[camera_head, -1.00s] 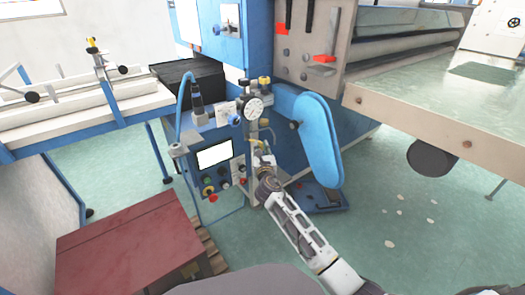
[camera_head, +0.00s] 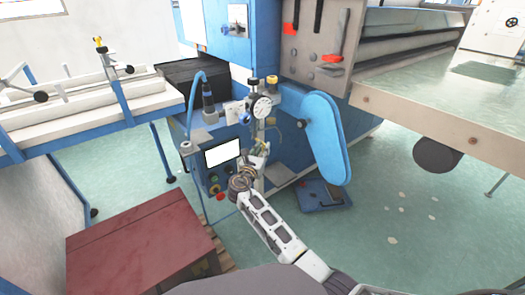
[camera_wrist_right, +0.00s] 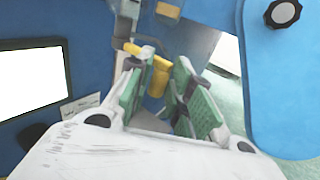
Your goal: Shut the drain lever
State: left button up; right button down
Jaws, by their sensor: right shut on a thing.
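The yellow drain lever (camera_wrist_right: 160,76) shows in the right wrist view, below a metal fitting and between the green finger pads of my right gripper (camera_wrist_right: 169,82). My right gripper is shut on the lever, though a gap seems to show beside the right pad. In the head view my right gripper (camera_head: 257,166) is at the pipework below the round dial gauge (camera_head: 262,107). The lever is too small and covered there to make out. My left gripper is in neither view.
A control box with a white screen (camera_head: 222,153) and buttons stands just left of my right gripper. A blue rounded guard (camera_head: 325,138) stands close on the right. A dark red box (camera_head: 140,250) is at lower left. Green floor is open at right.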

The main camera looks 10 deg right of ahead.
jog(key=shift+d+r, duration=0.15)
jog(key=c, duration=1.4)
grip_release()
jog(key=shift+o, duration=0.2)
notch_tip(320, 180, up, 10)
